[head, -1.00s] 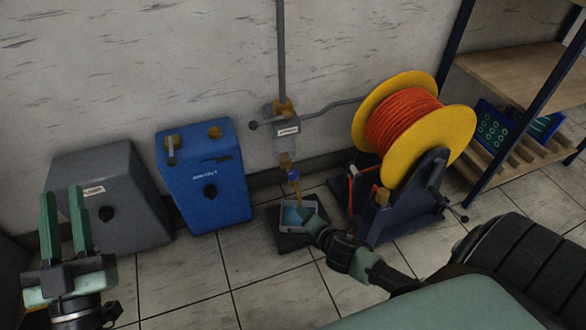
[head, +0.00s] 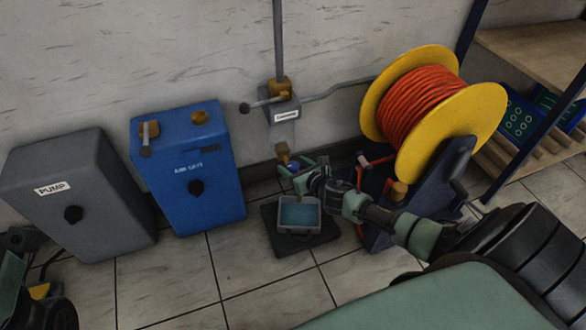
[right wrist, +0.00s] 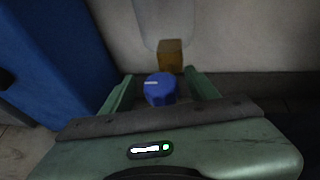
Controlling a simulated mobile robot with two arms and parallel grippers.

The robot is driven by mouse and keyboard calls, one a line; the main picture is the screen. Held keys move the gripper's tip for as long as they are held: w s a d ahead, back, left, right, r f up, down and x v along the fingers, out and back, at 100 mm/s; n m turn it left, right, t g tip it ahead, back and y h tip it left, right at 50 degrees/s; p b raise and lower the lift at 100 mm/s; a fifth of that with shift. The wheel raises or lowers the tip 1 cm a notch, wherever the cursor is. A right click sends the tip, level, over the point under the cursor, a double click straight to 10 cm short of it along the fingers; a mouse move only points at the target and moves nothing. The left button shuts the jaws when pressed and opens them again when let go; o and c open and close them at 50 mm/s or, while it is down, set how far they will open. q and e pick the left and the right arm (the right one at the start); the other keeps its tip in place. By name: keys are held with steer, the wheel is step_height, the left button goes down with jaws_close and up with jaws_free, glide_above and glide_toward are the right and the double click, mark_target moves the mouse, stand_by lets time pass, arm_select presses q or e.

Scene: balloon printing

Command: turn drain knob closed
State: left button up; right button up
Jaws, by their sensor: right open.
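The blue drain knob (right wrist: 160,88) with a pale mark on top shows in the right wrist view, below a brass fitting (right wrist: 170,55). My right gripper (right wrist: 161,76) is open, with one green finger on each side of the knob and visible gaps between. In the head view the right gripper (head: 296,174) is at the brass drain fitting (head: 283,154), above a small tray of bluish liquid (head: 300,230); it mostly hides the knob there. Part of my left gripper (head: 14,280) shows at the lower left edge; its jaws are not clear.
A grey pump box (head: 80,195) and a blue box (head: 188,165) stand left along the wall. A yellow reel of orange hose (head: 420,100) stands close right of my right gripper. A wooden shelf (head: 530,45) is at the far right.

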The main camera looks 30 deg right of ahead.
steer(key=shift+w, duration=0.3)
jaws_close()
